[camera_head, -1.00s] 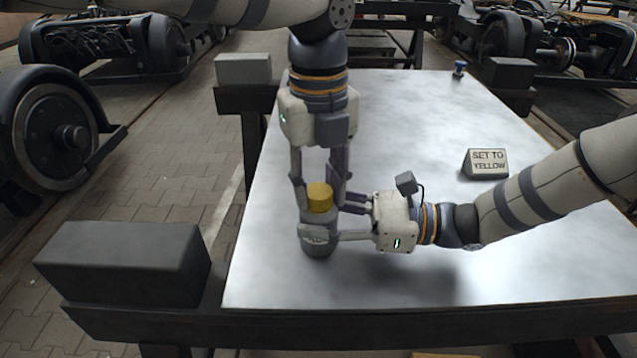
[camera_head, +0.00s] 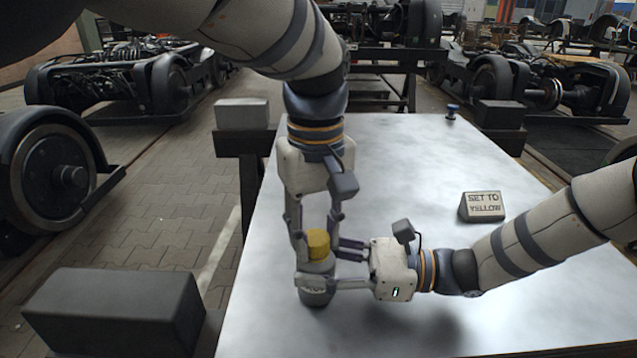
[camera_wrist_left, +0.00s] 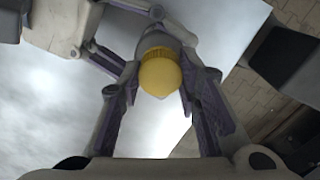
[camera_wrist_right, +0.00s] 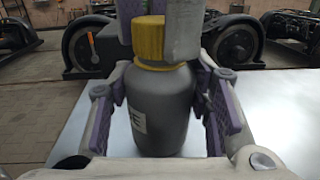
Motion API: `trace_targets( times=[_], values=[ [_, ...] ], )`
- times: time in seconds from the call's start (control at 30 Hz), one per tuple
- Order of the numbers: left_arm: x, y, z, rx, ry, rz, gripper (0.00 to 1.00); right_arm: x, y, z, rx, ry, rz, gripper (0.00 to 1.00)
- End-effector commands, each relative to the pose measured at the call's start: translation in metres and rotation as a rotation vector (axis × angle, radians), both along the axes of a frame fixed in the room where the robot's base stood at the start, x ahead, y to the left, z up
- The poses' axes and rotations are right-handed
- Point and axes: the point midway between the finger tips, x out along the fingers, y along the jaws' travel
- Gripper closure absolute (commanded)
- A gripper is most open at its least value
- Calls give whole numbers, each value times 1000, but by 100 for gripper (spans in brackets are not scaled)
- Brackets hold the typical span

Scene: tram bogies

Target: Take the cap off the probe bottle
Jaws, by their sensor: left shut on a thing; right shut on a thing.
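The probe bottle (camera_head: 317,292) is a grey bottle with a pale label, standing upright near the table's left front edge. In the right wrist view the bottle (camera_wrist_right: 160,110) fills the space between the fingers. Its yellow cap (camera_head: 318,243) sits on the neck, with no clear gap visible. My left gripper (camera_head: 317,236) points down from above, shut on the cap; the left wrist view shows the cap (camera_wrist_left: 160,74) between its fingers. My right gripper (camera_head: 325,268) reaches in from the right, shut on the bottle's body. Part of the cap is hidden by a left finger in the right wrist view.
A sign block (camera_head: 482,206) reading "SET TO YELLOW" stands on the table (camera_head: 400,165) at right. A small blue object (camera_head: 452,111) is at the far edge. Dark blocks flank the table, and bogies stand behind. The table's middle is clear.

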Motion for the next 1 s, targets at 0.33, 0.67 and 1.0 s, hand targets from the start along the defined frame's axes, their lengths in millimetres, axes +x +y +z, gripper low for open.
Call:
trace_targets(
  times=[0.33, 0.67, 1.0],
  values=[
    [0, 0, 0, -1, -1, 0, 100, 0, 0, 0, -1, 1, 0, 100],
    [0, 0, 4, -1, 0, -1, 100, 0, 0, 0, -1, 1, 0, 100],
    [0, 0, 16, -1, 0, -1, 100, 0, 0, 0, -1, 1, 0, 100]
  ],
)
